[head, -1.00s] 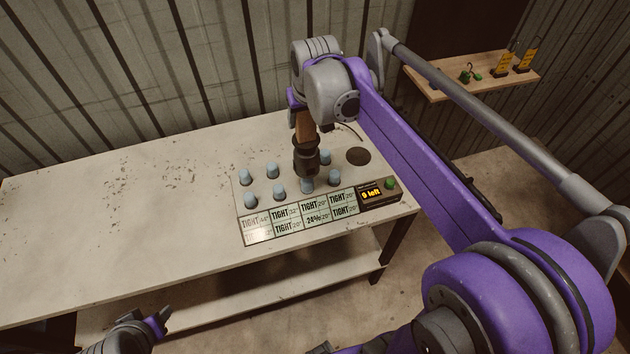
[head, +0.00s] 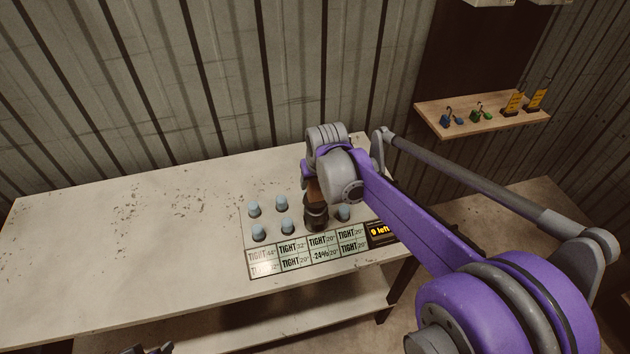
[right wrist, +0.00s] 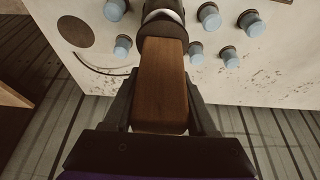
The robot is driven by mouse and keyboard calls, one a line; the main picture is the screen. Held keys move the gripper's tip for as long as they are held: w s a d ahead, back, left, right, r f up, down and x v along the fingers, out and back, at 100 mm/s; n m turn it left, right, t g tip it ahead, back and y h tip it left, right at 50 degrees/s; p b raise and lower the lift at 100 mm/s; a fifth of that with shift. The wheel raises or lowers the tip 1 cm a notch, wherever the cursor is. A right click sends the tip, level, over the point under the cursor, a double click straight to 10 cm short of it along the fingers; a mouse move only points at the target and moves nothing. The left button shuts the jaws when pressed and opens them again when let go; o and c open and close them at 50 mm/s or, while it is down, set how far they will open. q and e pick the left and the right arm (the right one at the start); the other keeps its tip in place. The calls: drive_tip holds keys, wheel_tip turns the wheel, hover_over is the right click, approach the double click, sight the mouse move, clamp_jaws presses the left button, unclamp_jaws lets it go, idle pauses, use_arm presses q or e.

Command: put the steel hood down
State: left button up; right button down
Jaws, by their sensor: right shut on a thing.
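My right gripper (right wrist: 162,108) is shut on a brown wooden block (right wrist: 162,80), the grip of a tool with a dark round steel head (head: 316,214). This head is the likely steel hood, though I cannot be sure. It stands over the third place in the front row of blue-capped pegs and hides the peg there. I cannot tell whether it touches the peg. The head also shows in the right wrist view (right wrist: 164,22). Only a dark tip of my left gripper (head: 150,349) shows at the bottom edge; its jaws cannot be read.
Other blue-capped pegs (head: 259,232) stand close around the head. A label panel (head: 294,257) marked TIGHT and a display (head: 381,231) reading "9 left" lie in front. The bench (head: 110,235) is clear to the left. A wall shelf (head: 480,116) holds small items and yellow tags.

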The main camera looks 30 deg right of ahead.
sight(319, 208)
drive_tip(key=shift+f, duration=0.15)
drive_tip(key=shift+c, duration=1)
unclamp_jaws()
drive_tip(key=shift+r, duration=0.35)
drive_tip(key=v, duration=1.1)
drive_tip(key=s+a+f+n, duration=0.1)
drive_tip(key=s+a+f, duration=0.3)
drive_tip(key=s+f, duration=0.2)
drive_tip(key=s+a+f+n+t+y, duration=0.1)
drive_tip(key=s+a+f, duration=0.4)
drive_tip(key=s, duration=0.5)
drive_tip(key=shift+a+f+n+t+p, duration=0.3)
drive_tip(key=shift+a+f+n+p, duration=0.1)
drive_tip(key=shift+f, duration=0.5)
drive_tip(key=shift+s, duration=0.15)
